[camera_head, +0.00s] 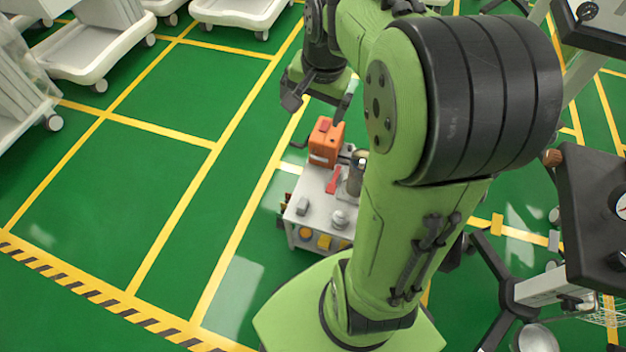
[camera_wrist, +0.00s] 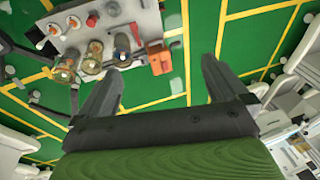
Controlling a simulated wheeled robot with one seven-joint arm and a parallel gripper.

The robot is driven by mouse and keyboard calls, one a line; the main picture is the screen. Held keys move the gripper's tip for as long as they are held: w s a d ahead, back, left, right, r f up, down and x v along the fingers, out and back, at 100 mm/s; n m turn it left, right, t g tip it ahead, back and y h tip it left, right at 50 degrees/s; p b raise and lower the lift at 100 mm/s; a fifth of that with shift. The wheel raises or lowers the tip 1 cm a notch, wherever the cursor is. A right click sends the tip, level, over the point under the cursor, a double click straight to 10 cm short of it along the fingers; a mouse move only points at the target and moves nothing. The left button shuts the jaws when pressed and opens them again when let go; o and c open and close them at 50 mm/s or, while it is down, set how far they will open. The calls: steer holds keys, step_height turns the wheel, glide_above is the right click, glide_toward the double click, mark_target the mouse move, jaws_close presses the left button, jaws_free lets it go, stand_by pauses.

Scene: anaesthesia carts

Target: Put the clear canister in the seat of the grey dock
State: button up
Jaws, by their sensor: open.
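My gripper (camera_head: 320,104) is open and empty, high above the small light-grey cart (camera_head: 318,208). In the wrist view my gripper (camera_wrist: 160,66) has its two fingers wide apart, with the cart beyond them toward the upper left. A clear, brownish canister (camera_head: 355,182) stands upright on the cart, partly hidden by my arm. The wrist view shows several round, clear-looking vessels on the cart, one near the orange box (camera_wrist: 122,57) and another at the cart's edge (camera_wrist: 66,74). I cannot tell which is the task's canister, nor identify the grey dock and its seat.
An orange box (camera_head: 325,142) stands at the cart's far end, with a red object (camera_head: 333,180) and small grey fittings on the top. Equipment with a dark panel (camera_head: 585,215) stands at right. White carts (camera_head: 85,45) stand at upper left. Green floor lies clear at left.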

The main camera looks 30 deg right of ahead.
steer(key=s+a+r+n+t, duration=0.1)
steer(key=s+a+n, duration=0.4)
steer(key=s, duration=0.3)
steer(key=s+a+r+n+t, duration=0.1)
steer(key=s+a+n, duration=0.4)
steer(key=s, duration=0.3)
steer(key=shift+s+a+r+t, duration=0.2)
steer(key=shift+r+t, duration=0.1)
